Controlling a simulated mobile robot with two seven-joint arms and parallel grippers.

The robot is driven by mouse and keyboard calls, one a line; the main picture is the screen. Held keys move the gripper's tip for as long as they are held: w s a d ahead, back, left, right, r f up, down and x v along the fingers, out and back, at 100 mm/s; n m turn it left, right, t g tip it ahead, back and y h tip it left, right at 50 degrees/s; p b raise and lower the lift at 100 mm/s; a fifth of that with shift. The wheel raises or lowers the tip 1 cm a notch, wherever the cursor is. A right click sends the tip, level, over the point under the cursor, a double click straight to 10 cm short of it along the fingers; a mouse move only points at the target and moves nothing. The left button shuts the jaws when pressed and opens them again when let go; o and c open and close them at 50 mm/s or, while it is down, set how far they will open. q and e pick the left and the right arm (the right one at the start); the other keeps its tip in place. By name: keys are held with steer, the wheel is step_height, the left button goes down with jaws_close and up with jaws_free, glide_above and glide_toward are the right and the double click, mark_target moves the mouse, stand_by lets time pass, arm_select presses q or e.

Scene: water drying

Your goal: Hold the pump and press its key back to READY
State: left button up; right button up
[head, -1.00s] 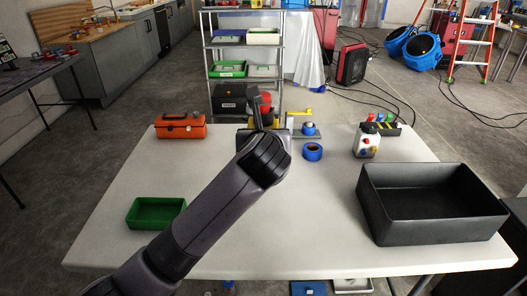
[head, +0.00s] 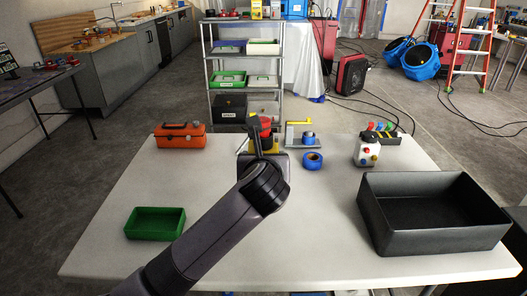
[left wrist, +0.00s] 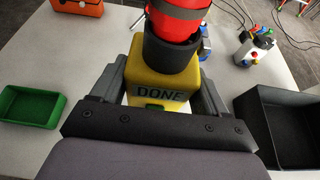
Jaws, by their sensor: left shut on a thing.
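The pump has a yellow body (left wrist: 158,84) with a plate that reads DONE, a black collar (left wrist: 168,50) and a red top (left wrist: 178,16). A bit of green shows below the plate; I cannot tell if it is the key. My left gripper (left wrist: 160,80) is shut on the yellow body, one finger on each side. In the head view the pump's red top (head: 265,125) shows behind my left gripper (head: 262,153), which hides much of its body. I cannot tell whether the pump touches the table. My right gripper is not in view.
The white table (head: 310,220) carries an orange toolbox (head: 180,136), a green tray (head: 155,224), a black bin (head: 435,245), blue tape (head: 312,160) and a white box with colored buttons (head: 367,151). A yellow-levered fixture (head: 298,123) stands just right of the pump. The table's middle is clear.

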arm_select(q)
steer(key=shift+f+b, duration=0.85)
steer(key=shift+f, duration=2.6)
step_height(320, 180, down, 8)
steer(key=b, duration=0.3)
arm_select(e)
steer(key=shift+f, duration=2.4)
arm_select(q)
steer(key=shift+f, duration=0.4)
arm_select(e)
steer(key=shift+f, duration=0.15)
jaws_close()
